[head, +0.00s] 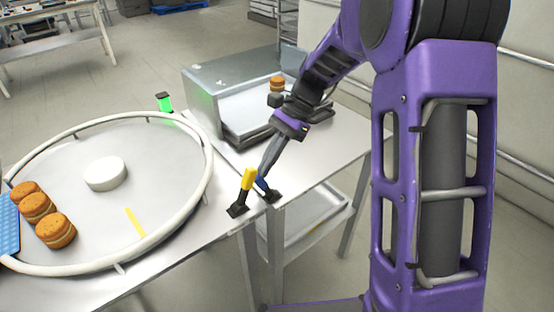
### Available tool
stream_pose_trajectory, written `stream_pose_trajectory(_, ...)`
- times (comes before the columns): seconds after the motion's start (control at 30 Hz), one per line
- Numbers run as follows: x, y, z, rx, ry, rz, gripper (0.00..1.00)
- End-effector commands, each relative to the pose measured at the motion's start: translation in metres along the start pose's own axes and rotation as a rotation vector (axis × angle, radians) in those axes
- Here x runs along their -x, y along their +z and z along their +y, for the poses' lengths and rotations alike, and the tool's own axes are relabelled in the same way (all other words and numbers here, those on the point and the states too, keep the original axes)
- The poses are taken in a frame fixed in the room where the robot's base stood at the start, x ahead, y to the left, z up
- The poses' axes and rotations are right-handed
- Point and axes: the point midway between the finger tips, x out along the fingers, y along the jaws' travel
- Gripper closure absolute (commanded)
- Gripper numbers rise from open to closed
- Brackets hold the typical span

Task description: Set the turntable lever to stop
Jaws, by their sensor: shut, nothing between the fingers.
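The round grey turntable (82,240) with a raised white rail fills the left of the head view. A lever with a yellow grip (248,178) stands on a black base at the table's right corner, leaning slightly right at the top. A second, blue lever (262,184) on its own black base is close behind it, partly hidden. My gripper (264,173) reaches down from the upper right, shut and empty, with its tips right by the tops of both levers. I cannot tell whether it touches either one. No stop marking is readable.
Several filled rounds (55,230) and part of a blue mat (6,222) are at the turntable's left. A white disc (105,174) sits at its middle. A green-lit post (164,102) stands behind. A metal machine with a tray (250,120) holds another round behind my gripper.

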Motion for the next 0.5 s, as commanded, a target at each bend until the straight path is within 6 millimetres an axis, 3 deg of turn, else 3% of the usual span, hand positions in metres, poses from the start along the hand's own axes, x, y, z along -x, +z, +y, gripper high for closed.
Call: stream_pose_trajectory(0.5, -0.0009, 0.0067, 0.0000, 0.000, 0.001, 0.004, 1.00)
